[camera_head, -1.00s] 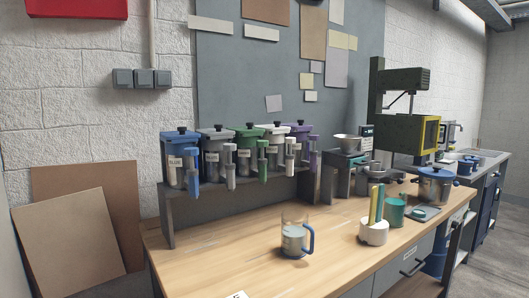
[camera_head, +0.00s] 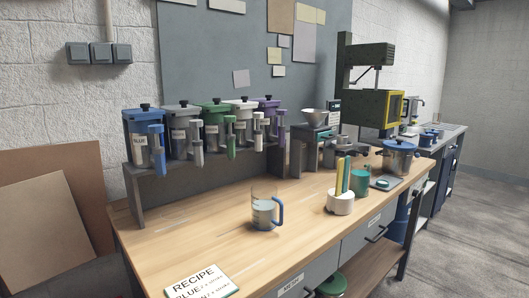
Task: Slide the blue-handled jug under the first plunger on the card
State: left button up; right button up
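The blue-handled jug (camera_head: 264,211) is clear, holds some contents, and stands upright on the wooden bench top, its blue handle on the right. The recipe card (camera_head: 203,283) lies at the front left edge of the bench; I can read "RECIPE" and "BLUE", and the lower lines are cut off by the frame. Several dispensers with plungers stand in a row on a grey rack behind the jug: the blue one (camera_head: 144,138), labelled BLUE, at far left, then grey, green (camera_head: 215,122), white and purple (camera_head: 267,112). The jug is apart from them. Neither gripper shows.
The grey rack (camera_head: 137,197) has open bench in front of it. Right of the jug stand a white holder (camera_head: 340,203) with coloured sticks, a teal cup (camera_head: 359,183) and a blue-lidded pot (camera_head: 397,158). A scale with a bowl (camera_head: 314,117) stands behind.

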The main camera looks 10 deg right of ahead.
aim_at(264, 200)
jog(key=i+l+z, duration=0.35)
jog(key=l, duration=0.15)
jog(key=i+l+z, duration=0.3)
jog(key=l, duration=0.15)
